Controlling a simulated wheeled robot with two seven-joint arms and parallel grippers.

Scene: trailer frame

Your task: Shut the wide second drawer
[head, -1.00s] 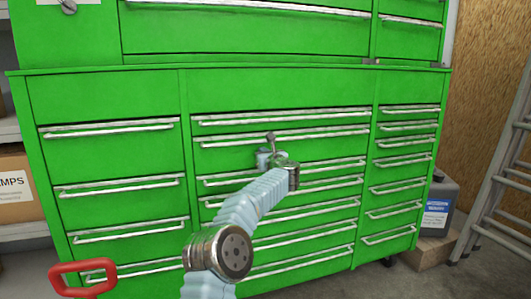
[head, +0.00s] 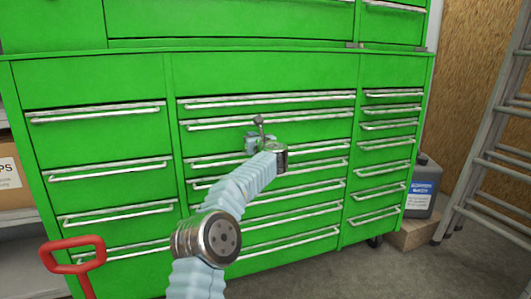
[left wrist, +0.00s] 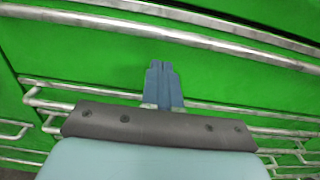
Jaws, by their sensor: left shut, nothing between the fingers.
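The wide second drawer (head: 310,118) is in the middle column of the green cabinet, under the top wide drawer. It has a long metal handle. Its face looks close to flush with its neighbours; I cannot tell whether a small gap stays. My left gripper (head: 252,143) is in front of the middle column, just below that drawer's handle, and hides part of the fronts behind it. In the left wrist view its blue fingers (left wrist: 162,68) are together and empty, against a green front between long handles. Contact with the front is unclear. My right gripper is not in view.
Narrower drawers flank the middle column, with projecting handles. A red handle (head: 73,247) stands at the lower left. A box (head: 12,178) is on a shelf at the left. A jug (head: 424,188) and a ladder (head: 490,140) stand at the right. Bare floor lies at the lower right.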

